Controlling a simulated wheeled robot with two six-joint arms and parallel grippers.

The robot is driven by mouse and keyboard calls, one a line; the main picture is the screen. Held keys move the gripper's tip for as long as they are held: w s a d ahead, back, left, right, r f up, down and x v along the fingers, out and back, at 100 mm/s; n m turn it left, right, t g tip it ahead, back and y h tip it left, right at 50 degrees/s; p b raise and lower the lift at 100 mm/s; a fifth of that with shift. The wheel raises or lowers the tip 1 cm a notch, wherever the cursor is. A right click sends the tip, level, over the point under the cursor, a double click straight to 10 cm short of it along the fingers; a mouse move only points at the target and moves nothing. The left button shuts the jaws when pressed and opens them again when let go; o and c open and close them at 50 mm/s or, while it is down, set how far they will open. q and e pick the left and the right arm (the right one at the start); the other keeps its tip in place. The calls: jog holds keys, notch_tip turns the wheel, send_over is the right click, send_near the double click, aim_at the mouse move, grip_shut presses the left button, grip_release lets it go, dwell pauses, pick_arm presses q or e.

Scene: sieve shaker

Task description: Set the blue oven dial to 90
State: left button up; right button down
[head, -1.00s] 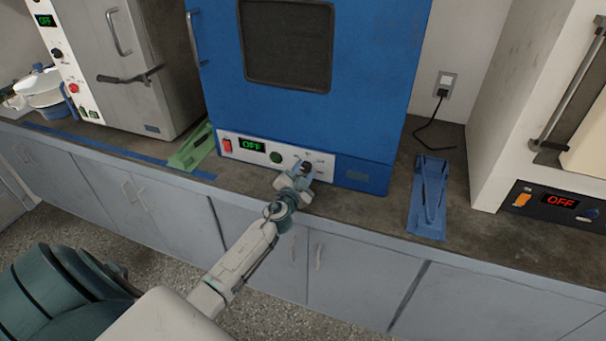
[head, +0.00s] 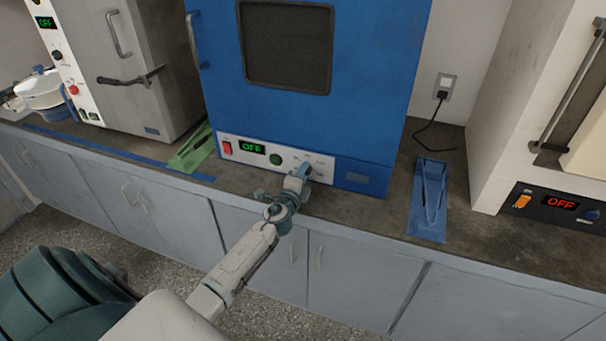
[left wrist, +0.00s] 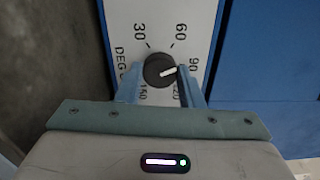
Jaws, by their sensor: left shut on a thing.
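The blue oven (head: 380,60) stands at the middle of the counter, with a white control panel (head: 234,149) along its lower front. Its green display reads OFF. My left gripper (head: 306,170) is at the right part of this panel. In the left wrist view its two blue fingers (left wrist: 158,88) are shut on the dark round dial (left wrist: 156,72), one on each side. The dial's white mark points toward the 90 on the printed scale, where 30, 60, 90 and 120 show. The right gripper is not in view.
A green bracket-like stand (head: 193,148) lies left of the oven and a blue one (head: 429,200) right of it. A grey oven (head: 150,90) stands at the left. A white machine with a red OFF display (head: 560,202) stands at the right.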

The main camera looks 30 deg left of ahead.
pick_arm(q)
jog(key=m, duration=0.4)
jog(key=shift+f+m+p, duration=0.1)
jog(key=shift+m+p, duration=0.2)
jog(key=shift+m, duration=0.1)
dwell(0.4)
jog(key=o, duration=1)
jog(key=shift+c, duration=0.2)
jog(key=b+v, duration=0.1)
jog(key=v, duration=0.9)
jog(key=shift+s, duration=0.35)
jog(key=shift+d, duration=0.15)
